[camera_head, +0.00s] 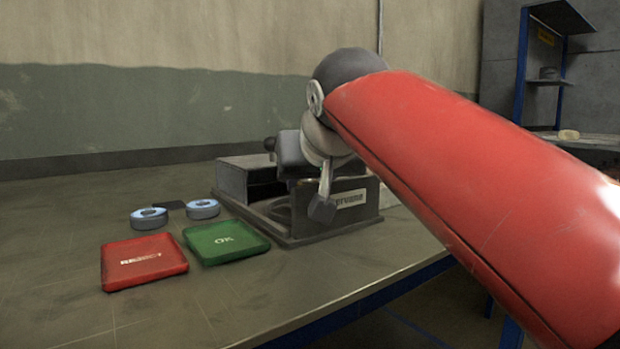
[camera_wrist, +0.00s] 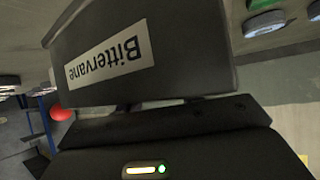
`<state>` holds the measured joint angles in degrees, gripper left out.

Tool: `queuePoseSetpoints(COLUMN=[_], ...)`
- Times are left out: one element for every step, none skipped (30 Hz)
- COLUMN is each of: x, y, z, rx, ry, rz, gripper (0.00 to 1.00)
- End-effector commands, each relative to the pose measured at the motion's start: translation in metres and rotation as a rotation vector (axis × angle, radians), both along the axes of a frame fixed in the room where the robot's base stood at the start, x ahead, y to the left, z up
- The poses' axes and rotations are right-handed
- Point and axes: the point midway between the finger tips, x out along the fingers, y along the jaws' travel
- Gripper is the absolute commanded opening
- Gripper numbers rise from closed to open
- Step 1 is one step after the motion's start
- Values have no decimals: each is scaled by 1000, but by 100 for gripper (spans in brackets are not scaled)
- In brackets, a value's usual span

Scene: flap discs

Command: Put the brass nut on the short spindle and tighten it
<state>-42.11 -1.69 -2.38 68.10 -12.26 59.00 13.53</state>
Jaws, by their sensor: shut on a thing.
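My gripper (camera_head: 292,158) is at the dark open-topped fixture (camera_head: 345,188), whose front plate bears a Bittervane label. In the wrist view its dark body (camera_wrist: 165,135) lies across the bottom. Its fingers run behind the labelled plate (camera_wrist: 190,50), and their tips are hidden. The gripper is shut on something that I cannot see. No brass nut shows in either view. The short spindle is not visible either; the fixture and my gripper block the view into that place.
Two flap discs (camera_head: 149,218) (camera_head: 202,208) lie on the bench (camera_head: 250,300), left of the fixture. In front of them are a red REJECT tray (camera_head: 145,262) and a green OK tray (camera_head: 226,241). The front of the bench is bare. A blue-framed shelf (camera_head: 548,82) stands behind right.

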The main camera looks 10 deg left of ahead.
Motion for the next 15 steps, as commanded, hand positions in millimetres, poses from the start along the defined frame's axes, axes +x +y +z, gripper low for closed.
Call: queuePoseSetpoints(x=[0, 0, 0, 0, 0, 0, 0, 0, 0, 0, 0, 0, 0, 1, 0], y=[0, 0, 0, 0, 0, 0, 0, 1, 2, 2, 3, 4, 5, 6, 7], z=[-1, -1, -1, -1, -1, -1, -1, -1, -1, -1, -1, 0, -1, 0, 0], rx=[-1, -2, -2, -2, -2, -3, -3, -4, -6, -7, -7, -6, -7, -8, -6], ry=[2, 2, 2, 2, 2, 3, 4, 5, 6, 8, 7, 3, 6, 6, 4], rz=[-1, -1, -1, -1, -1, -2, -5, -13, -32, -54, -79, -120, -153, -187, -232], gripper=[12, 12, 12, 12, 12, 12, 12, 12, 12, 12, 12, 12, 12, 12, 12])
